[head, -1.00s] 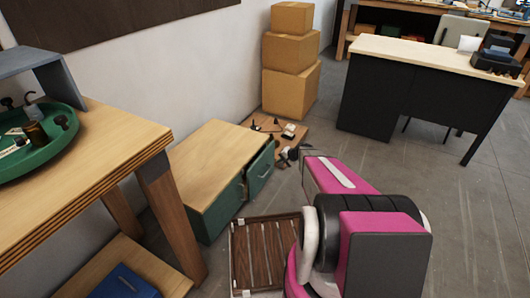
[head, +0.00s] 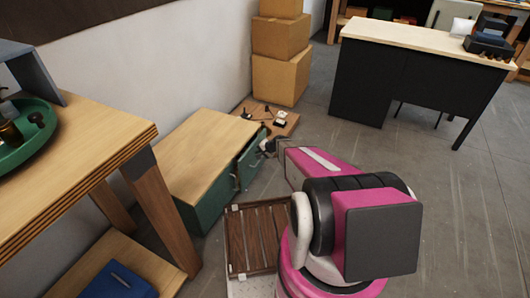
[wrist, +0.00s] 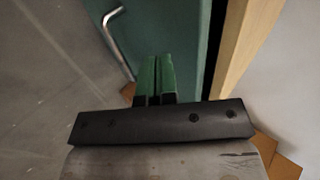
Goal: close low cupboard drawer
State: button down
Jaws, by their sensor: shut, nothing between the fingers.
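The low cupboard (head: 205,150) has a light wood top and green sides. It stands on the floor against the wall. Its far drawer (head: 251,160) has a green front that stands a little out from the body. In the wrist view, the green front (wrist: 190,45) has a metal handle (wrist: 117,42), and a dark gap separates it from the wood top. My gripper (head: 268,146) is at the far end of that front. In the wrist view, its green fingers (wrist: 155,75) are together and empty, right before the front; I cannot tell whether they touch it.
A small board with parts (head: 268,118) and stacked cardboard boxes (head: 280,55) are behind. A workbench (head: 85,150) stands at left, a desk (head: 420,50) at back right. Open floor lies to the right.

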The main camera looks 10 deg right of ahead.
jog(key=shift+w+a, duration=0.75)
jog(key=shift+a, duration=0.35)
jog(key=shift+w+a, duration=0.75)
jog(key=shift+a, duration=0.2)
jog(key=shift+w+a, duration=0.7)
jog(key=shift+a, duration=0.25)
